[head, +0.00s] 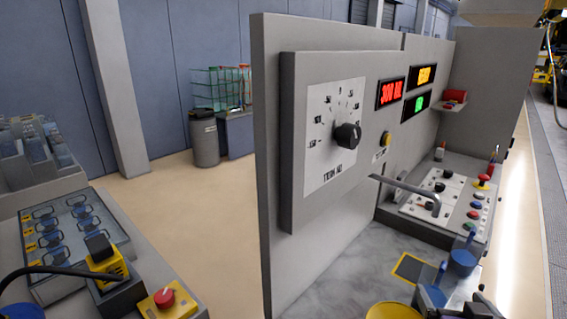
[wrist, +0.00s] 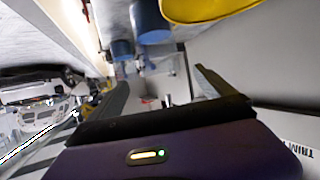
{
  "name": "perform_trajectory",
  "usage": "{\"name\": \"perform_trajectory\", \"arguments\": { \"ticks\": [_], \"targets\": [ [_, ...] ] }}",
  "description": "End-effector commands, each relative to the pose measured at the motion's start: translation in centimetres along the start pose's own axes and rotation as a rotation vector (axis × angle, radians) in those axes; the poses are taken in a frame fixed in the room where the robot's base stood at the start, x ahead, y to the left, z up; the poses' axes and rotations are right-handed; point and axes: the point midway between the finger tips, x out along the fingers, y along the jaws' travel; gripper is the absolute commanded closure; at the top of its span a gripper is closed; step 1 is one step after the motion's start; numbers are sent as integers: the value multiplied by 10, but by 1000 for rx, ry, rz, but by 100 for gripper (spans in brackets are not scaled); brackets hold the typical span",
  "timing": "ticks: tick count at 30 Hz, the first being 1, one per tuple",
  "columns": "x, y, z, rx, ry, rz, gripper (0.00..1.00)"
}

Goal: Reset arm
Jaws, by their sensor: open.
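My gripper (wrist: 163,78) shows in the wrist view. Its two dark fingers stand apart with nothing between them, above the purple wrist housing (wrist: 170,152) with its small lit strip. In the head view the arm is not clearly seen; dark parts at the bottom right edge are too cut off to tell. A yellow round container (head: 392,311) is cut by the bottom edge of the head view. It also shows at the top of the wrist view (wrist: 205,9), apart from the fingers. A blue cup (head: 463,259) stands on the grey counter, and blue cups show in the wrist view (wrist: 150,22).
Red (head: 391,93) and amber displays are lit. A button console (head: 440,200) stands behind. A red stop button (head: 164,298) is at lower left. Open floor lies left.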

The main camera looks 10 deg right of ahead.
Motion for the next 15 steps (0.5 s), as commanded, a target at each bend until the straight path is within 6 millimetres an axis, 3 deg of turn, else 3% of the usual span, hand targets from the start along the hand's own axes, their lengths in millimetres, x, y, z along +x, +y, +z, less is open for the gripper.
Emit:
{"name": "perform_trajectory", "arguments": {
  "ticks": [7,11,15],
  "targets": [
    [-12,-4,-44,-5,203,-17,7],
    [-32,-14,-41,-14,294,-47,7],
    [-58,-29,-23,-23,353,-87,7]
  ]
}}
